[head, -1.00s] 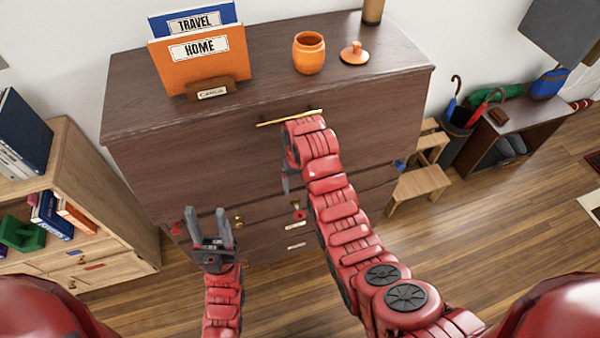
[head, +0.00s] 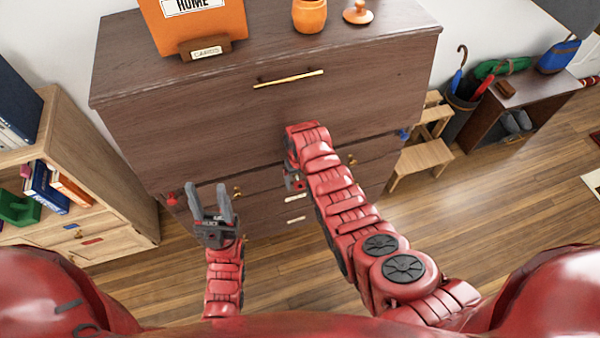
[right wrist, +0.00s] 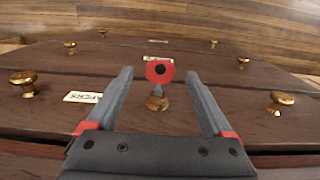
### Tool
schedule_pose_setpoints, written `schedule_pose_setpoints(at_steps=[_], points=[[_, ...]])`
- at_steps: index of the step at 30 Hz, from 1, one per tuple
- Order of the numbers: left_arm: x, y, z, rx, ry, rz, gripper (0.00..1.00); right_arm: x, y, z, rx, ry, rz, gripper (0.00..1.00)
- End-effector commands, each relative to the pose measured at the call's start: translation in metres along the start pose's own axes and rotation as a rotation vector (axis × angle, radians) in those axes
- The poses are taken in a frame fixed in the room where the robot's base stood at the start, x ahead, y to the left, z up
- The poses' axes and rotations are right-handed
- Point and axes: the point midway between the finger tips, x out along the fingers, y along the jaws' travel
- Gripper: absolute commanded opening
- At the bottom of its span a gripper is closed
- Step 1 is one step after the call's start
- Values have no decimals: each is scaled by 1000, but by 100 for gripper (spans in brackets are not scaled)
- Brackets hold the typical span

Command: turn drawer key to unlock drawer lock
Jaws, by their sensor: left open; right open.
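The drawer key with its round red head (right wrist: 160,71) stands in the brass drawer lock (right wrist: 157,103) on the dark wooden drawer front. My right gripper (right wrist: 160,74) is open, with one finger on each side of the key head and a gap left on both sides. In the head view my right gripper (head: 292,181) is partly hidden behind my own wrist, in front of the lower drawers. The red key head shows only as a small patch there. My left gripper (head: 208,189) is open and empty in front of the dresser's left side.
Brass knobs (right wrist: 279,102) and a paper label (right wrist: 82,97) sit around the lock. The dark dresser (head: 340,100) has a long brass handle (head: 288,79) on its top drawer. A light wood cabinet (head: 130,200) stands at left, a step stool (head: 422,158) at right.

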Motion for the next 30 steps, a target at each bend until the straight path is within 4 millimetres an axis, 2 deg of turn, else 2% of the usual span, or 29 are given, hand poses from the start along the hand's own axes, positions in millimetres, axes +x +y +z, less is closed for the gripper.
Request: schedule_pose_setpoints(at_steps=[7, 17, 20, 30], points=[[1, 0, 0, 0, 0, 0, 50, 15, 0, 2, 0, -5, 0, 85], [1, 0, 0, 0, 0, 0, 50, 17, 0, 2, -1, -3, 0, 85], [1, 0, 0, 0, 0, 0, 50, 17, 0, 2, -1, -3, 0, 71], [1, 0, 0, 0, 0, 0, 50, 17, 0, 2, 0, -3, 0, 9]])
